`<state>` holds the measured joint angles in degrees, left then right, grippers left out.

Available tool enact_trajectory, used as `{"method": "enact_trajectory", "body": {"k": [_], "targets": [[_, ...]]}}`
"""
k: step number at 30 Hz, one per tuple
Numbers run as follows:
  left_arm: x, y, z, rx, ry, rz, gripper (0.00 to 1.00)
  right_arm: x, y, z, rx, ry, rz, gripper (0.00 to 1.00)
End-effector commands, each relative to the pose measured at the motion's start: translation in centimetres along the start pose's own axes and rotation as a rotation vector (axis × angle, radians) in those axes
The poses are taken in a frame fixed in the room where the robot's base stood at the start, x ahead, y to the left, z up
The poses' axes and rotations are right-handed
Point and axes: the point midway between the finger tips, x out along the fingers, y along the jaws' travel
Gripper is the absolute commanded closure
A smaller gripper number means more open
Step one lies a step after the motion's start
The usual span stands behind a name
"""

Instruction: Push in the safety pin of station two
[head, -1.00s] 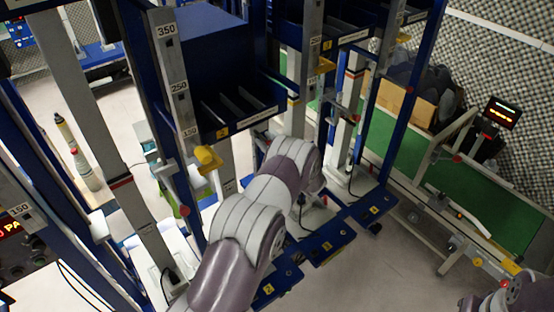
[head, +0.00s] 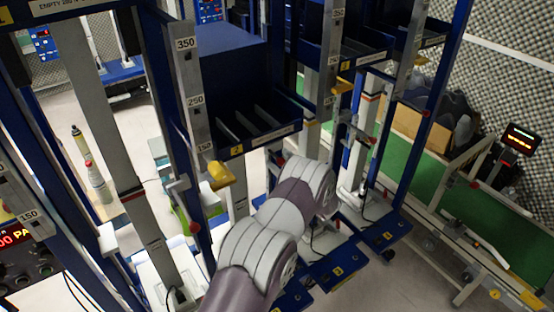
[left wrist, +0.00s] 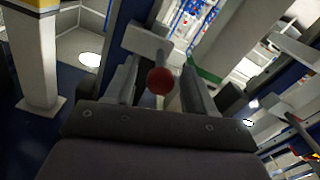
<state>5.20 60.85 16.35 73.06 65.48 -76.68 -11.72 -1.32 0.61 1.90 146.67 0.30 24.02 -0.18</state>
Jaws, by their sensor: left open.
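A round red knob (left wrist: 160,81) shows in the left wrist view, in front of a pale block (left wrist: 147,41). It lies between the two grey fingers of my left gripper (left wrist: 159,68), which is open. I cannot tell whether a finger touches the knob. In the head view my left arm reaches up from the bottom middle, and its hand hides its fingers and what is right before them. I cannot read the station's number in the wrist view. My right gripper is not in view.
Blue and grey station columns stand close around my arm. A yellow handle (head: 220,175) juts out left of it, below a blue bin (head: 250,125). Numbered blue foot plates (head: 337,271) lie low on the right. A green conveyor (head: 500,215) runs along the right.

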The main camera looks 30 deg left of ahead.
Motion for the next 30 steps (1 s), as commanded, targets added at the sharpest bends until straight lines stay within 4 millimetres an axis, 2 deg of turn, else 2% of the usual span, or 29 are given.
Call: {"method": "enact_trajectory", "body": {"k": [1,6,12,16,30], "targets": [[-1.3,0.0,0.5,0.001,-0.001,0.004,0.46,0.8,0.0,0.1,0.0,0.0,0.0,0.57],[-6.0,0.0,0.5,0.001,-0.001,0.004,0.46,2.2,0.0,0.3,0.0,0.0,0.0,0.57],[-9.6,0.0,0.3,0.0,-0.001,0.001,0.46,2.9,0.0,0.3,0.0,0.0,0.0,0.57],[-10.3,-0.1,0.1,0.001,-0.001,-0.001,0.46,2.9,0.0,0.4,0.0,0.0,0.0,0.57],[-10.3,0.0,0.3,-0.004,-0.012,0.001,0.46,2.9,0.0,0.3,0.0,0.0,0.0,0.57]]}}
